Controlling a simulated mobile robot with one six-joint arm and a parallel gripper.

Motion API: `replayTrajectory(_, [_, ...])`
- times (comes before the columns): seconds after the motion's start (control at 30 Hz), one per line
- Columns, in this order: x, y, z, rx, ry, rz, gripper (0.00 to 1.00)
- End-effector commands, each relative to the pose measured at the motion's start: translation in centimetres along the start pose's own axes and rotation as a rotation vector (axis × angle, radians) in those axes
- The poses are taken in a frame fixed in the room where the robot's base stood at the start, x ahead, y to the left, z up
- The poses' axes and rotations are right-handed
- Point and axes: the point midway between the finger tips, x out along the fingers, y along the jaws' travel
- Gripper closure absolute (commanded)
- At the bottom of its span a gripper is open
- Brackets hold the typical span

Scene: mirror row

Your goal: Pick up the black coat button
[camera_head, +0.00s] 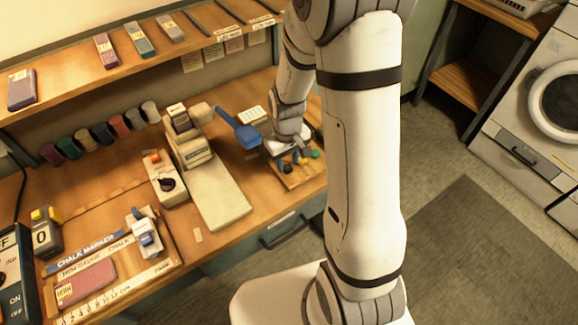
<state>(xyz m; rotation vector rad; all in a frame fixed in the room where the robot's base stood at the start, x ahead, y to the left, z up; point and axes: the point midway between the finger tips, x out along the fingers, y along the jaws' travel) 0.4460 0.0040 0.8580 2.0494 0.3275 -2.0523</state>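My gripper (296,153) is at the end of my arm, low over the right end of the workbench, above a small wooden board (303,179). Small coloured round pieces show around its fingers: a green one (315,154), plus blue, yellow and red ones. They are too small to tell apart well. I cannot make out the black coat button for certain; the hand and wrist hide part of the board. I cannot tell whether the fingers are open or shut.
A blue paddle-shaped thing (237,127) stands left of my gripper, beside a sewing machine-like device (189,140) with a pale plate (217,190). Several thread spools line the back of the bench. A shelf (130,60) overhangs it. A washing machine (535,110) stands right.

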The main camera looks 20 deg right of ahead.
Motion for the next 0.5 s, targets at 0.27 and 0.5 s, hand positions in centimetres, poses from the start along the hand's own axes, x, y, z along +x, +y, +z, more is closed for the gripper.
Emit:
replayTrajectory(0.27, [1.42,0.02,-0.05,0.000,0.001,0.000,0.64])
replayTrajectory(0.5, [1.39,0.04,-0.05,0.001,0.001,0.000,0.73])
